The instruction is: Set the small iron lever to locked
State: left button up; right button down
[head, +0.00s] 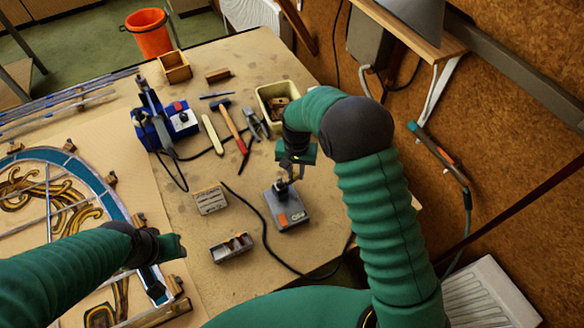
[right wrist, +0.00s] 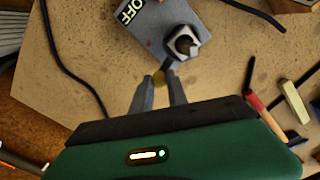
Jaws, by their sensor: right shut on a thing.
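In the right wrist view the box (right wrist: 147,22) shows the letters OFF. My right gripper (head: 289,179) is over the box in the head view. In the right wrist view its fingers (right wrist: 158,86) are closed around the lever's yellowish end. The fingers partly hide the lever, and its set position is hard to tell. My left gripper (head: 172,247) is over the panel's near right edge, away from the lever; its fingers do not show clearly.
A leaded panel (head: 87,170) lies at left. A blue machine (head: 150,133) and hand tools (head: 232,128) lie behind the box. A small grey tray (head: 232,255) and a labelled block (head: 211,200) are left of it. A black cable (head: 262,222) runs close beside the box.

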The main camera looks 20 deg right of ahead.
jog(key=shift+s+d+m, duration=0.15)
jog(key=shift+s+m, duration=0.45)
jog(key=shift+m, duration=0.7)
jog(key=c, duration=1.5)
grip_release()
jog(key=shift+s, duration=0.1)
jog(key=shift+o, duration=1)
jog(key=shift+r, duration=0.2)
notch_tip(320, 180, up, 16)
jog(key=b, duration=0.2)
jog(key=shift+r, duration=0.25)
